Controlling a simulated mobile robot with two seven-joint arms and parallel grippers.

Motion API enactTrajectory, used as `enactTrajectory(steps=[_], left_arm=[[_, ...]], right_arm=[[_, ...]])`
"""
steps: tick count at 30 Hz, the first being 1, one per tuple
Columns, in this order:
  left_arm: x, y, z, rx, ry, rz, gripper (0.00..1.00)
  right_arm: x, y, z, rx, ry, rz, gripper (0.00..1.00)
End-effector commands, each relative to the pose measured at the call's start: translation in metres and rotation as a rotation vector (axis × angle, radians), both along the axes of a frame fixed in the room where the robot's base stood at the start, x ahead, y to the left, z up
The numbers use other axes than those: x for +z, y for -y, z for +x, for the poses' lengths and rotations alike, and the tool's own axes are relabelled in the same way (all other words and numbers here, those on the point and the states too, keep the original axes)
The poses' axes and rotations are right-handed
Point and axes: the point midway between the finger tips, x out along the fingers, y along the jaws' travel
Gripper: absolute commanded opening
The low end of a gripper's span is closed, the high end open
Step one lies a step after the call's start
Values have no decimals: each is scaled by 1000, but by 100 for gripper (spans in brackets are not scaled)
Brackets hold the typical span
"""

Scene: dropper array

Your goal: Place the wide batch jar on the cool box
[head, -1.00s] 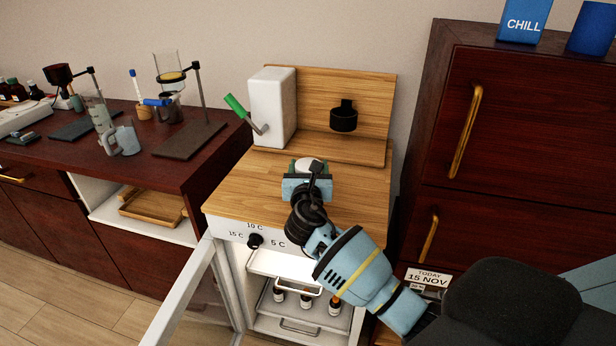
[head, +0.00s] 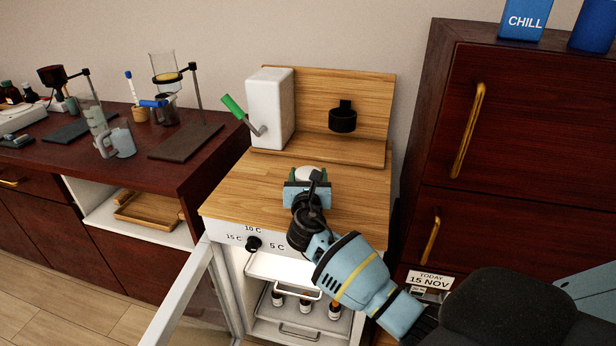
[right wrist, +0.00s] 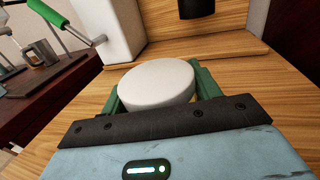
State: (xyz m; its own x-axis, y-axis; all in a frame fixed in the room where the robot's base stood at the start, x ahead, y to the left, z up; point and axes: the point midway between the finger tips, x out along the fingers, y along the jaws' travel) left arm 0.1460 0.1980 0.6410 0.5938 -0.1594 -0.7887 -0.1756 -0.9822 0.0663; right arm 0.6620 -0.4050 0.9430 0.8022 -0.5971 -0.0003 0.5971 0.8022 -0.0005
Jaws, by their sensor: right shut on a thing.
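The wide batch jar (head: 308,173) shows as a round white lid between my right gripper's fingers; its body is mostly hidden. My right gripper (head: 307,182) is shut on it, over the wooden top of the cool box (head: 240,194). In the right wrist view the white lid (right wrist: 158,80) sits between the green fingers, with the wooden top close around it. I cannot tell whether the jar touches the wood. The cool box has a temperature dial on its front and its glass door stands open. My left gripper is not in view.
A white dispenser (head: 270,108) with a green handle and a black ring holder (head: 342,118) stand at the back of the top. Bottles (head: 305,305) stand inside the box. A dark bench (head: 150,180) with glassware is at left, a tall dark cabinet (head: 530,120) at right.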

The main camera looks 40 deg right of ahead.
Motion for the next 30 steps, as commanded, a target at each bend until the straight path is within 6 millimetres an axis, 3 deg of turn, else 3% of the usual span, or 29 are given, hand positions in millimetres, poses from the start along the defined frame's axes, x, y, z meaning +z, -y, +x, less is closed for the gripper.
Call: enactTrajectory(steps=[3,4,8,20,30], left_arm=[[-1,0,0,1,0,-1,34],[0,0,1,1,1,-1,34],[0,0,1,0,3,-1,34],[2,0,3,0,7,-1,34],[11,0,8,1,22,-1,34]], right_arm=[[-3,0,0,0,0,-1,30],[-3,0,0,0,-1,-1,66],[-3,0,0,0,-1,-1,83],[1,-2,-3,1,0,0,84],[1,-38,-51,2,0,1,84]])
